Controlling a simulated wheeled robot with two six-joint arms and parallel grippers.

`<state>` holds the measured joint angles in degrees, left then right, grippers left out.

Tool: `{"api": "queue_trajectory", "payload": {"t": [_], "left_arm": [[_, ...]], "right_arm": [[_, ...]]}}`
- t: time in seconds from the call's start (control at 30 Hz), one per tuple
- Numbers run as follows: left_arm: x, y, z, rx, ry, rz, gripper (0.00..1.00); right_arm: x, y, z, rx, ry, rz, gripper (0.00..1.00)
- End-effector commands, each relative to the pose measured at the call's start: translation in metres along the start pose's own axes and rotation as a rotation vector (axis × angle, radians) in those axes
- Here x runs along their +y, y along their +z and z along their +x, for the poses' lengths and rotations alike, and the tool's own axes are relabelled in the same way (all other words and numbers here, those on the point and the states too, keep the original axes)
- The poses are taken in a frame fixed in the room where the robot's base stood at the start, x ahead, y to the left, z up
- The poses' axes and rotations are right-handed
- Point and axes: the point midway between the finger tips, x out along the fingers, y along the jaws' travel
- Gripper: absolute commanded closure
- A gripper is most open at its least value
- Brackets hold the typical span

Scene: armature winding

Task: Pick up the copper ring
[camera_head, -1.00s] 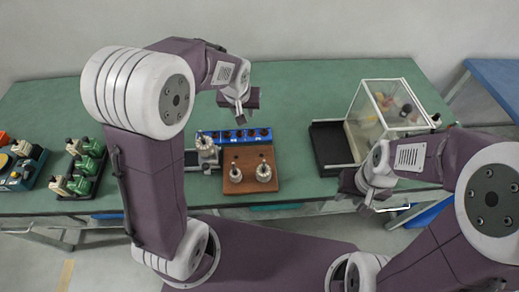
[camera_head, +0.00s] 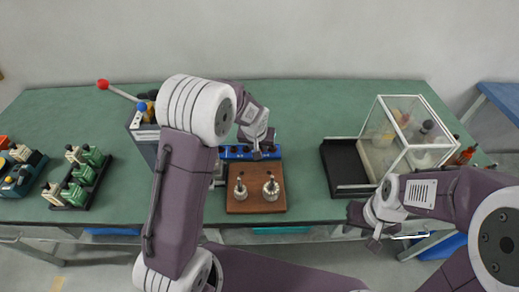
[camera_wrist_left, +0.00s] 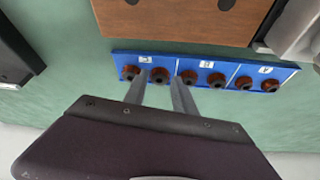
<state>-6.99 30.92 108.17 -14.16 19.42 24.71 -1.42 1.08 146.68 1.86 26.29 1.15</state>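Several small copper rings with dark centres sit in a row in a blue tray (camera_wrist_left: 231,91), which also shows in the head view (camera_head: 232,153). My left gripper (camera_wrist_left: 161,78) is open over the tray's left section in the left wrist view. One copper ring (camera_wrist_left: 160,75) shows between its two fingertips, and another ring (camera_wrist_left: 130,73) lies just left of them. I cannot tell how high the tips are above the ring. In the head view my left gripper (camera_head: 257,152) covers part of the tray. My right gripper (camera_head: 376,240) is at the table's front edge, away from the rings; its fingers are unclear.
A wooden board (camera_head: 256,206) with two metal parts stands just in front of the tray. A machine with red and blue levers (camera_head: 146,124) is partly behind my left arm. A black tray (camera_head: 345,168) and a clear box (camera_head: 408,133) stand at right.

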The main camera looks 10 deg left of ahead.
Motion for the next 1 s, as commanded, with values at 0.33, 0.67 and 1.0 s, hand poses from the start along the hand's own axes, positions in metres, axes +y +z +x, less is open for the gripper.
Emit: {"api": "queue_trajectory", "payload": {"t": [0.33, 0.67, 1.0], "left_arm": [[0.000, 0.000, 0.011, 0.000, 0.000, -0.001, 0.76], [0.000, 0.000, 0.011, 0.000, 0.000, -0.001, 1.00], [0.000, -0.016, -0.025, 0.005, 0.001, -0.002, 1.00]], "right_arm": [[0.000, 0.000, 0.001, 0.000, 0.000, 0.000, 0.64], [0.000, 0.000, 0.001, 0.000, 0.000, 0.000, 0.64], [0.000, -0.001, -0.007, 0.000, 0.000, 0.000, 0.64]]}}
